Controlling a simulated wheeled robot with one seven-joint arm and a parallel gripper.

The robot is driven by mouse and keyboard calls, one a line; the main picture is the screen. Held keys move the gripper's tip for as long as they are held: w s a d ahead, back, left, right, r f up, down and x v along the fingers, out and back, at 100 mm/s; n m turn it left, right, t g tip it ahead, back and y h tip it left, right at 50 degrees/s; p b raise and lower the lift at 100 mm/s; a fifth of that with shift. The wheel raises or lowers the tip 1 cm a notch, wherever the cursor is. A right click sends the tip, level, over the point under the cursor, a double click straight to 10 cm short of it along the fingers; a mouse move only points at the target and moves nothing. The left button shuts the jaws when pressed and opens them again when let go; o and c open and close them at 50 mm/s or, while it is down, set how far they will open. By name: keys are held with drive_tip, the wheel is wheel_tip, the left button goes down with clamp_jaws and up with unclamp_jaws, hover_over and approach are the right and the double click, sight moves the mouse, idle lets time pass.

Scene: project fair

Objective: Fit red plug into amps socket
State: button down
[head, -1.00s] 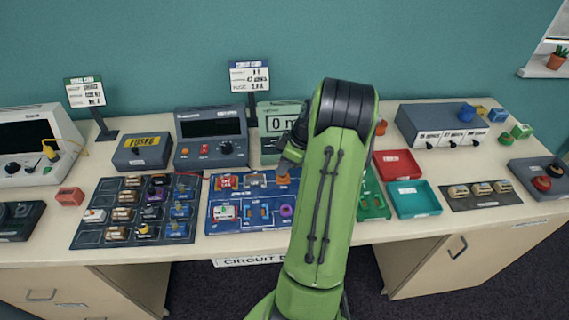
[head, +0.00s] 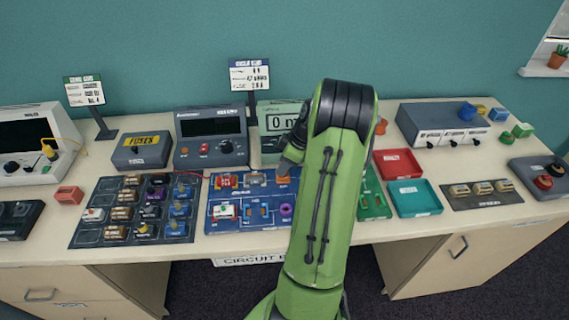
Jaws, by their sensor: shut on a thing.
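My gripper (head: 289,163) is over the back right part of the blue circuit board (head: 236,219), in front of the green meter. Only its dark upper part shows left of my green arm; its fingertips are hardly visible. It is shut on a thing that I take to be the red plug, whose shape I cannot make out. An orange piece (head: 283,181) shows just below the gripper, on or over the board. I cannot pick out the amps socket.
A dark parts tray (head: 76,237) with several components lies left of the blue board. A grey instrument (head: 211,126) stands behind. Red (head: 398,162) and teal (head: 413,197) bins are to the right of my arm. Bare table shows along the front edge.

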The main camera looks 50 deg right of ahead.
drive_tip(key=shift+f+b, duration=0.45)
drive_tip(key=shift+f, duration=0.15)
idle(0.3)
drive_tip(key=shift+c, duration=1.6)
unclamp_jaws()
drive_tip(key=shift+r, duration=0.1)
drive_tip(key=shift+r+p, duration=3)
drive_tip(key=shift+r, duration=1)
